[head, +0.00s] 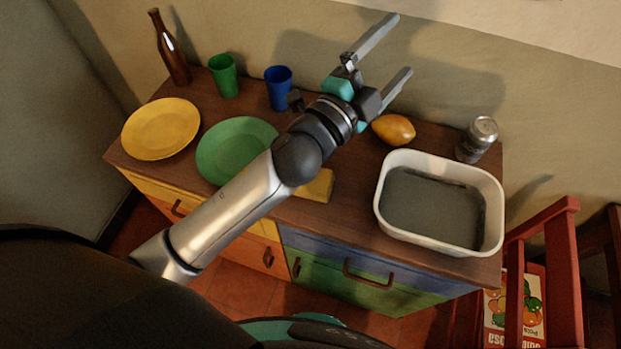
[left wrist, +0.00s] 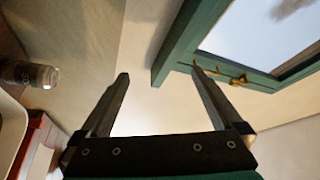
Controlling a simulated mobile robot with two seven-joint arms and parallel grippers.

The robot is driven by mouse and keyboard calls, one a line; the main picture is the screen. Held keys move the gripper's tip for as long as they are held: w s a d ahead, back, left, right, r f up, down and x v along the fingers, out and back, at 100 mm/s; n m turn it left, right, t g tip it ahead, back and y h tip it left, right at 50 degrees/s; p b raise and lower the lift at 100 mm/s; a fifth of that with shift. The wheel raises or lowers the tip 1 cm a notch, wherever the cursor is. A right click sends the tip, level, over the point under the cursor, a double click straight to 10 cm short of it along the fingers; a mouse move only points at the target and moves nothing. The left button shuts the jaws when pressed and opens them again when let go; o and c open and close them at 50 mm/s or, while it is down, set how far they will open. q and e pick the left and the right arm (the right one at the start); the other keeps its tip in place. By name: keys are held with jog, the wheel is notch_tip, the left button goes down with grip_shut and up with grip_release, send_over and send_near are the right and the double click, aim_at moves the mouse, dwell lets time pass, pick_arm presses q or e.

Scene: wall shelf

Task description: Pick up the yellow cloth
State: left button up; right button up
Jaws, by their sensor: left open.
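The yellow cloth (head: 318,187) lies on the wooden dresser top near its front edge, to the right of the green plate. My left arm passes in front of it and hides part of it. My left gripper (head: 391,47) is open and empty, raised above the back of the dresser near the wall, well apart from the cloth. In the left wrist view the open fingers (left wrist: 160,82) point toward the wall and a green window frame, with nothing between them. The cloth does not show there. My right gripper is not in view.
On the dresser stand a yellow plate (head: 161,129), green plate (head: 225,150), brown bottle (head: 171,50), green cup (head: 223,76), blue cup (head: 278,90), an orange-yellow fruit (head: 394,130), a white basin (head: 386,223) and a can (head: 477,140). A red chair (head: 566,275) is at the right.

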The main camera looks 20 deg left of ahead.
pick_arm(q)
jog(key=s+d+r+m+g+h, duration=0.45)
jog(key=d+m+h, duration=0.3)
jog(key=m, duration=0.35)
jog(key=s+d+f+m+g+h, duration=0.25)
jog(key=s+d+m+g, duration=0.35)
jog(key=m+g, duration=0.65)
jog(key=m+g+y, duration=0.1)
jog(key=m+y, duration=1.1)
jog(key=y, duration=0.7)
send_over(320, 189)
jog(key=w+a, duration=0.2)
notch_tip(320, 189, down, 16)
notch_tip(320, 189, down, 9)
jog(key=shift+a+f+p, duration=0.1)
jog(key=shift+a+p, duration=0.05)
jog(key=shift+p, duration=0.25)
jog(key=shift+a+f, duration=0.15)
jog(key=shift+f, duration=1.35)
jog(key=shift+a+f, duration=0.1)
jog(key=shift+f, duration=1.4)
jog(key=c, duration=1.1)
